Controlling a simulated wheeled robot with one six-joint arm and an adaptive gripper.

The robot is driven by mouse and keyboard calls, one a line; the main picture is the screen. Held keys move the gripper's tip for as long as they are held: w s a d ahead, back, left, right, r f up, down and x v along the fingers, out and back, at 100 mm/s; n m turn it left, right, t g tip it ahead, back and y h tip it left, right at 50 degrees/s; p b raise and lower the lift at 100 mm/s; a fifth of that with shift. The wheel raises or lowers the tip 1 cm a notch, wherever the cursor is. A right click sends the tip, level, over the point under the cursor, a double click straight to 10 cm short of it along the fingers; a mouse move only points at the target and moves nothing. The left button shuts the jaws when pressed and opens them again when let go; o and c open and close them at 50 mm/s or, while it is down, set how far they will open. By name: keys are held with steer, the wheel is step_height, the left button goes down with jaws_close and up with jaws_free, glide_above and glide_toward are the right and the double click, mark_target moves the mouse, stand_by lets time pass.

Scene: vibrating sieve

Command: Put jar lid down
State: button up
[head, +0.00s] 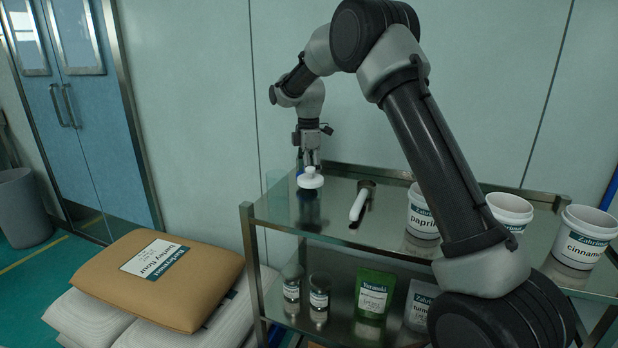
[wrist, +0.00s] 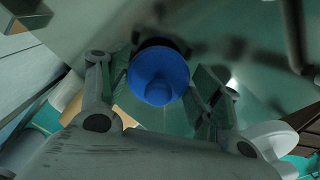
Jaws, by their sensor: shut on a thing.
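A white rod-like tool (head: 359,204) lies right of the lid. White tubs labelled paprika (head: 422,222) and cinnamon (head: 582,245) stand further right. Small jars (head: 318,298) and a green pouch (head: 374,292) stand on the lower shelf. Sacks (head: 165,275) are stacked left of the cart.

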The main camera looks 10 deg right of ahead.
steer(key=shift+f, duration=1.1)
steer(key=o, duration=0.7)
steer(key=shift+f, duration=0.1)
steer(key=shift+o, duration=0.2)
